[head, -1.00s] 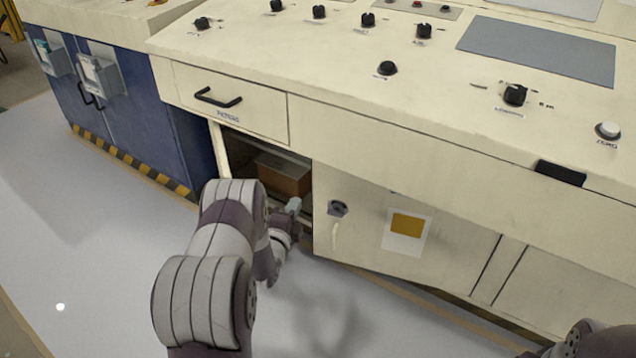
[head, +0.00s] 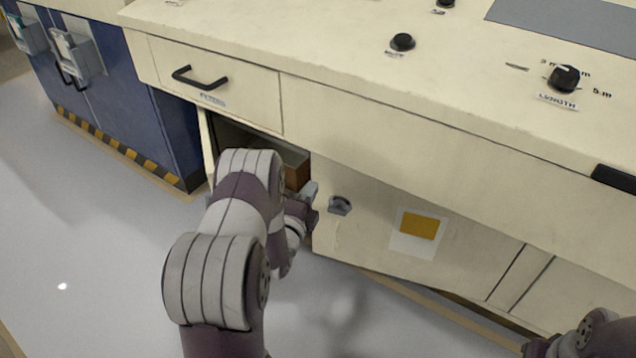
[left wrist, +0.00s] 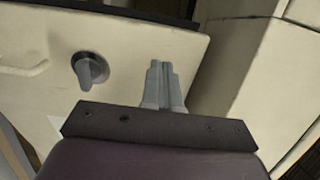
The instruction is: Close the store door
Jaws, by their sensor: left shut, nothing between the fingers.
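The cream store door (head: 365,228) stands ajar in the head view, its free left edge out from the cabinet. It carries a grey turn latch (head: 340,205) and a yellow-and-white label (head: 417,230). My left gripper (head: 309,190) is at the door's free edge, left of the latch. In the left wrist view the shut, empty fingers (left wrist: 160,72) lie over the door face (left wrist: 125,35) near its edge, right of the latch (left wrist: 90,68). I cannot tell whether they touch it. My right gripper is out of view.
A brown box (head: 297,174) sits in the open compartment, partly hidden by my left arm. A drawer with a black handle (head: 200,78) is above. A blue cabinet (head: 130,85) stands left. White floor (head: 90,240) is clear in front.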

